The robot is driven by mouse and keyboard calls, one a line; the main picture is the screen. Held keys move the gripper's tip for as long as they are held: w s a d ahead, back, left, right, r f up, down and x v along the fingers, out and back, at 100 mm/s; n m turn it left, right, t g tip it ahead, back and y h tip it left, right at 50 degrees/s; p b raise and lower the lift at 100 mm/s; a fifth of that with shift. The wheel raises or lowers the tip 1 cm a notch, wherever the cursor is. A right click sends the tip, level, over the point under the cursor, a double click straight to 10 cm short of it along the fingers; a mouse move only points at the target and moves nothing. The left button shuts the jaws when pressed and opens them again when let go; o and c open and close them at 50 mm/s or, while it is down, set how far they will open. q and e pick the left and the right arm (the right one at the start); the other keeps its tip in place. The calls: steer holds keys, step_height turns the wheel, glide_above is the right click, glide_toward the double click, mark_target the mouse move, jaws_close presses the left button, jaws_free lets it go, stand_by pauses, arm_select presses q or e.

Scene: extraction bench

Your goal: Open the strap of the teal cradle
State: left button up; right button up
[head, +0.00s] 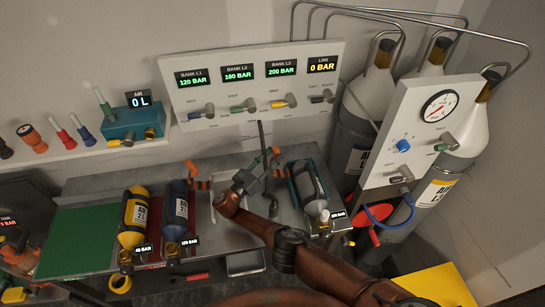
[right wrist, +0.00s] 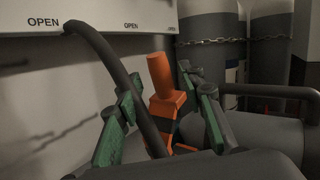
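The teal cradle (head: 294,193) lies at the right of the bench in the head view, with a grey labelled cylinder (head: 309,187) in it. An orange strap lever (head: 277,171) is at its left side. In the right wrist view the orange lever (right wrist: 165,95) stands upright, its block around a dark part below. My right gripper (head: 266,166) is at the cradle's left side. In the right wrist view its green-padded fingers (right wrist: 165,112) are spread on either side of the lever, with gaps visible. The strap's fastening is mostly hidden. My left gripper is not in view.
A dark hose (right wrist: 120,75) passes close in front of the lever. Yellow (head: 134,219) and dark blue (head: 177,212) cylinders lie left of my right arm. A gauge panel (head: 422,125) and tall cylinders (head: 361,120) stand at the right. A green mat (head: 77,242) is clear.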

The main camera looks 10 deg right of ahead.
steer(key=v, duration=0.7)
steer(key=shift+a, duration=0.2)
steer(key=shift+s, duration=0.15)
stand_by(0.4)
